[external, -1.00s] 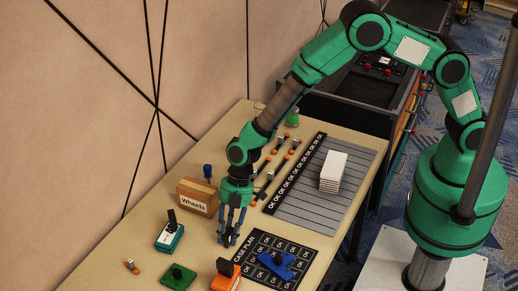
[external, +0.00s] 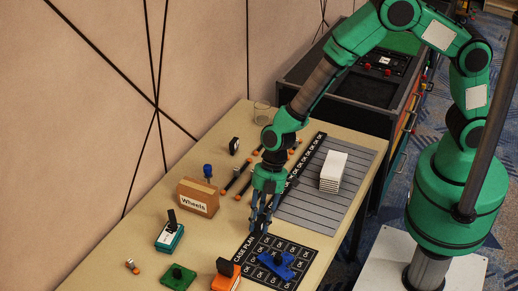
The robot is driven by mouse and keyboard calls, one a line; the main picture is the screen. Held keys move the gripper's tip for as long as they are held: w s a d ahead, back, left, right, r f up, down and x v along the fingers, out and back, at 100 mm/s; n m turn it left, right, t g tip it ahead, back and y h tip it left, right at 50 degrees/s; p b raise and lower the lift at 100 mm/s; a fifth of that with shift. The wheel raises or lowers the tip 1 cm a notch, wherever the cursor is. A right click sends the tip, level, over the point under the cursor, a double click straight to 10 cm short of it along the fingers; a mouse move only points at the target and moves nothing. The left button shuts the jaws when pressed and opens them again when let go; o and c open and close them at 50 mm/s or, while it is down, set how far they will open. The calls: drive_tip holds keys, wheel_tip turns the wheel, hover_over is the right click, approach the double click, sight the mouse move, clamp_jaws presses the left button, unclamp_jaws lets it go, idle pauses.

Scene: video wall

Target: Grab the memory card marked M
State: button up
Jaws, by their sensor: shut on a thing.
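My gripper (external: 258,222) points down with its fingers close together, over the table near the upper left edge of the black CASE PLAN mat (external: 247,252). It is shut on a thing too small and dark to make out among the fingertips. No letter M can be read in this view, so I cannot tell whether the held thing is the memory card.
A cardboard box labelled Wheels (external: 198,197) stands left of my gripper. A teal device (external: 170,237), a green piece (external: 178,277), an orange device (external: 226,276) and a blue piece (external: 277,264) are in front. A white stack (external: 333,172) stands on the grey lined mat (external: 310,215).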

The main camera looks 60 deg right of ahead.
drive_tip(key=shift+s+d+r, duration=0.15)
drive_tip(key=shift+s+d, duration=0.75)
drive_tip(key=shift+s, duration=0.3)
drive_tip(key=shift+s+d+r, duration=0.1)
drive_tip(key=shift+s+d, duration=0.75)
drive_tip(key=shift+s, duration=0.3)
